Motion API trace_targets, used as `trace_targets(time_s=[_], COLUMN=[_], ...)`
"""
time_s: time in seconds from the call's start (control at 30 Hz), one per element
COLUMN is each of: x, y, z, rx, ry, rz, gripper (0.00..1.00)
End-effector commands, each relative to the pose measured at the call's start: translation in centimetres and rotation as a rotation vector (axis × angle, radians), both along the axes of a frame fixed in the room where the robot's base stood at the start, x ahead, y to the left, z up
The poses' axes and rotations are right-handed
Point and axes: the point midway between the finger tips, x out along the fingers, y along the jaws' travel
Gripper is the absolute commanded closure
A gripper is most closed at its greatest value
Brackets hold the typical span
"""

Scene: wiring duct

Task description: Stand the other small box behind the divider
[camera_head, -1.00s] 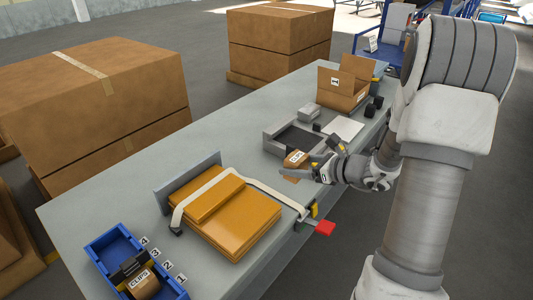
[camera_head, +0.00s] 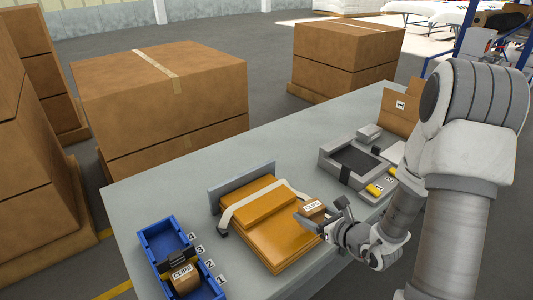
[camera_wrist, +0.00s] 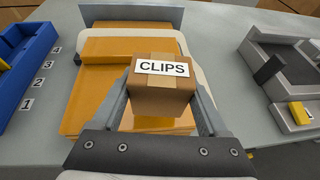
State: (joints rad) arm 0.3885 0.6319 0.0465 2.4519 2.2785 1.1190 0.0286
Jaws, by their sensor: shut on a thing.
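My gripper (camera_wrist: 162,108) is shut on a small brown box labelled CLIPS (camera_wrist: 160,88), which also shows in the head view (camera_head: 313,208). It holds the box above the right part of the orange stack. A blue bin (camera_head: 158,245) with slots numbered 1 to 4 stands at the table's near left. Another small CLIPS box (camera_head: 184,277) sits in it near numbers 1 and 2. A dark divider (camera_head: 176,258) crosses the bin beside that box, near number 3. The part of the bin near number 4 looks empty. In the wrist view the blue bin (camera_wrist: 25,60) is at the left edge.
Orange stacked panels (camera_head: 270,232) with a pale strap and a grey upright plate (camera_head: 240,184) lie between my gripper and the bin. A grey tray (camera_head: 352,162) and an open carton (camera_head: 398,112) stand farther right. Large cartons (camera_head: 160,90) stand beyond the table.

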Motion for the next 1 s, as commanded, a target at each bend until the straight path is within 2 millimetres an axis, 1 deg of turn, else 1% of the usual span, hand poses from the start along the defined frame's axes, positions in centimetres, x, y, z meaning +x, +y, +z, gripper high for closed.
trace_targets(time_s=[0.17,0.3,0.5,0.7,0.77,0.83,0.97,1.0], x=[0.5,0.8,0.5,0.0,0.0,0.2,1.1,1.5], y=[-0.3,-0.9,-1.8,-2.6,-2.5,-1.8,0.6,1.5], z=[1.0,3.0,5.7,7.2,7.3,6.9,5.3,4.7], rx=[0.011,0.022,0.015,0.001,0.000,0.000,0.001,0.002], ry=[-0.017,-0.029,-0.021,-0.005,-0.001,0.002,0.005,0.005], rz=[0.024,0.065,0.110,0.126,0.128,0.132,0.135,0.136], gripper=[0.79,0.79,0.79,0.79,0.79,0.79,0.79,0.79])
